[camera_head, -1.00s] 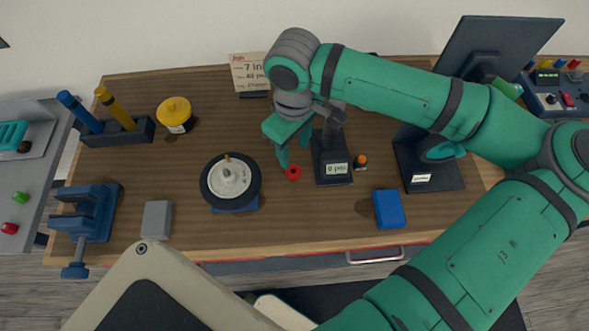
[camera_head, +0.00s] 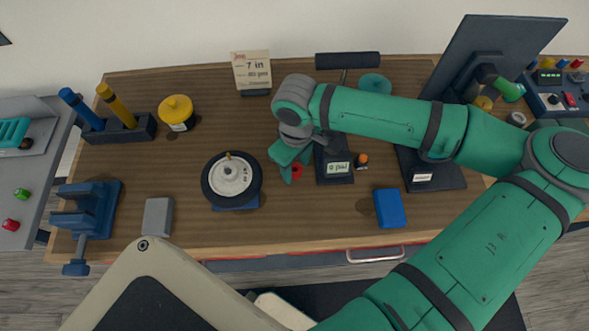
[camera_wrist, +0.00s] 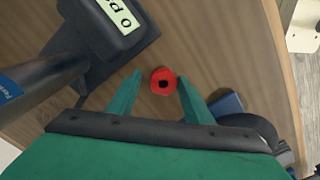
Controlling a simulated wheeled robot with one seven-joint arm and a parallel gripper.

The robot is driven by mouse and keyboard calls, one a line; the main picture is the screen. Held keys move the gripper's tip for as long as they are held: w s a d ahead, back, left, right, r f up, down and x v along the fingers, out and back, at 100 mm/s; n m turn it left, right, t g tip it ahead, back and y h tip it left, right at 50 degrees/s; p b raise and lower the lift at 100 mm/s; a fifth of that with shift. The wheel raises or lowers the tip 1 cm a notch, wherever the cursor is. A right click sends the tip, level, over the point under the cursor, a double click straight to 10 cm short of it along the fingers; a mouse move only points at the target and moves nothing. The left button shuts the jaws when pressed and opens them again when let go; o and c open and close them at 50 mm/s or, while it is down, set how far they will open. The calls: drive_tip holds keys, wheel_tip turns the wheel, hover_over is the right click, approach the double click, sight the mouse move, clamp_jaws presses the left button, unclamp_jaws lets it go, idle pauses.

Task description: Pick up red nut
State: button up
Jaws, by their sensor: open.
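The red nut (camera_head: 297,170) lies on the wooden bench, left of the black stand with the small display. In the wrist view the red nut (camera_wrist: 163,81) shows its dark centre hole and sits between the fingertips. My gripper (camera_head: 291,173) is low over the bench at the nut, partly covering it in the head view. In the wrist view my gripper (camera_wrist: 158,84) is open, with one green finger on each side of the nut and a gap visible on both sides. I cannot tell the exact height of the fingertips above the bench.
The black stand (camera_head: 334,172) is close on the right, with a small orange-topped item (camera_head: 361,160) beside it. A wheel on a stand (camera_head: 231,181) is to the left. A blue box (camera_head: 389,208) and a grey block (camera_head: 157,216) lie nearer the front edge.

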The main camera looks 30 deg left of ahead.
drive_tip(key=c, duration=0.9)
drive_tip(key=shift+r, duration=0.2)
